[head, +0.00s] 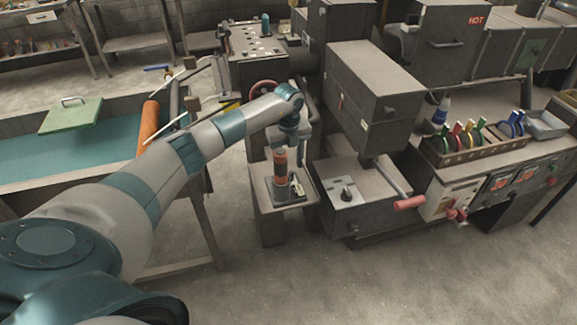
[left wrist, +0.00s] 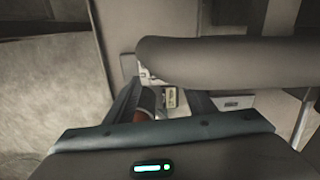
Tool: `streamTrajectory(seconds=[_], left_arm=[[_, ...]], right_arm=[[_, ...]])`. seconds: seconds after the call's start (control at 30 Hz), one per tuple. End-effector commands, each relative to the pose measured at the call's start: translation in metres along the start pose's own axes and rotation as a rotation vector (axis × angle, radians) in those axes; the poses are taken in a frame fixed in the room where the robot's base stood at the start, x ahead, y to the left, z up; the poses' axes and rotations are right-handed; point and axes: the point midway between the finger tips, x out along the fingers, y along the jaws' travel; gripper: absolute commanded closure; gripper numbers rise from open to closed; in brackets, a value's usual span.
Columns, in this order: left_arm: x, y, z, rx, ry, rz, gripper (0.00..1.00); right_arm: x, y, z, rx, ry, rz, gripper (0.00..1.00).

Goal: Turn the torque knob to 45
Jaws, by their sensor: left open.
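An upright orange and dark cylinder (head: 280,163) stands on a small plate (head: 287,199) on a low stand. It may carry the torque knob, but no number or scale is readable. My left gripper (head: 289,150) is directly over this cylinder, pointing down, and is small and partly merged with it in the head view. In the left wrist view my left gripper (left wrist: 165,104) is open, with a dark and brown rounded thing (left wrist: 146,103) between its fingers, nearer the left one. I cannot tell whether they touch. My right gripper is not in view.
A dark knob (head: 346,193) sits on a grey box right of the stand. A lever with a red handle (head: 409,203) sticks out beyond it. A large grey machine (head: 370,85) rises close behind. A teal-topped bench with an orange roll (head: 148,127) lies left. The floor in front is clear.

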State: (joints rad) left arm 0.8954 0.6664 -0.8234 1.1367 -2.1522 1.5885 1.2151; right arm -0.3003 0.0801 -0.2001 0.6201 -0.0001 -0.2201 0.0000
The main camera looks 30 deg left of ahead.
Motion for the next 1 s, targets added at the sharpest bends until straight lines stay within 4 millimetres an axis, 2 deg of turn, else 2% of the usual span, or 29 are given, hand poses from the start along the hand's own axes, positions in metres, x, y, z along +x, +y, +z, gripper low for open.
streamTrajectory(seconds=[0.23, 0.63, 0.67, 0.8, 0.83, 1.0], left_arm=[[0.026, 0.000, 0.000, -0.001, 0.001, 0.001, 0.51], [0.032, 0.000, 0.000, -0.001, -0.001, 0.000, 0.51], [0.032, 0.000, 0.000, -0.001, -0.001, 0.000, 0.53], [0.032, 0.000, 0.000, -0.001, -0.001, 0.000, 0.86], [0.032, 0.000, 0.000, -0.001, -0.001, 0.000, 0.91], [0.032, 0.000, 0.000, 0.002, -0.001, 0.000, 0.91]], right_arm=[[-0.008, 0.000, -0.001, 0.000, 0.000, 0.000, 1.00], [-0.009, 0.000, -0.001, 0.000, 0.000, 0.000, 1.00], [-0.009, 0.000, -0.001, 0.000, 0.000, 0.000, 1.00], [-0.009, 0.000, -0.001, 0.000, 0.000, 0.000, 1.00], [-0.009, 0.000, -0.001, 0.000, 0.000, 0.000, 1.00], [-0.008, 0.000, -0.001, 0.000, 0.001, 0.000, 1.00]])
